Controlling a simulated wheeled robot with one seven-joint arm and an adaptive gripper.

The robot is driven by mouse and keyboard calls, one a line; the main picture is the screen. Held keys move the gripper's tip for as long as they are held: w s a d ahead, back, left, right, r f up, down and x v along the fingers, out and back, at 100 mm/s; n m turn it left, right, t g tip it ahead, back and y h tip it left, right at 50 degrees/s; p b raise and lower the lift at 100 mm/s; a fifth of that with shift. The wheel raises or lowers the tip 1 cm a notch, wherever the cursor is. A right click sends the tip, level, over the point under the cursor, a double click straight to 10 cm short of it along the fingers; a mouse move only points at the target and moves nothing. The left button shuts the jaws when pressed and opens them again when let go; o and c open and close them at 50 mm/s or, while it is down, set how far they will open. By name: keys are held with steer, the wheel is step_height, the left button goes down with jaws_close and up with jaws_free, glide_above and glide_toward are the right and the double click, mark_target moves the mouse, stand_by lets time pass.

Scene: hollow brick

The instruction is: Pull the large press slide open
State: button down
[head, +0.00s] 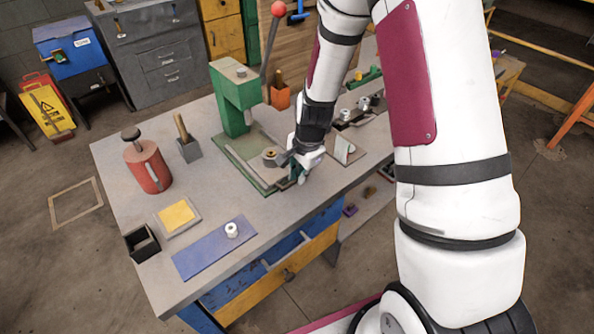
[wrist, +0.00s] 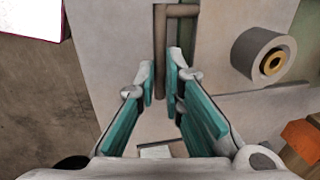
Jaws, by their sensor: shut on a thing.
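The large press (head: 234,98) is green, with a red-knobbed lever, and stands at the back of the workbench. Its slide (head: 248,154) is a flat plate at the press's foot, running toward the bench's front edge. My gripper (head: 298,174) is at the near right end of the slide, and my wrist hides part of it. In the wrist view a brown bent bar handle (wrist: 160,48) runs down between my fingertips (wrist: 160,72), which are shut on it. A grey ring-shaped part with a brass centre (wrist: 265,58) sits beside the handle; it also shows in the head view (head: 270,157).
On the workbench (head: 130,205) are a red can (head: 148,167), a grey block with a wooden handle (head: 188,148), a yellow pad (head: 178,215), a blue mat (head: 213,250) with a white part, and a black box (head: 142,244). Open floor lies in front.

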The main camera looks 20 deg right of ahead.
steer(key=c, duration=1.7)
jaws_free()
steer(key=shift+r, duration=0.1)
steer(key=r, duration=0.4)
steer(key=s+r, duration=0.1)
steer(key=r, duration=0.2)
steer(key=s+r, duration=0.1)
steer(key=r, duration=0.3)
steer(key=shift+d+r, duration=0.3)
steer(key=shift+d, duration=0.05)
steer(key=s+a+r+n+t, duration=0.25)
steer(key=s+r+n, duration=0.45)
steer(key=r, duration=0.6)
steer(key=s+r+n, duration=0.2)
steer(key=s, duration=0.3)
steer(key=s+r+n, duration=0.3)
steer(key=s, duration=0.2)
steer(key=s+r+n, duration=0.2)
steer(key=s, duration=0.3)
steer(key=shift+a+r+t+h, duration=0.2)
steer(key=shift+t+h, duration=0.1)
steer(key=shift+t, duration=0.05)
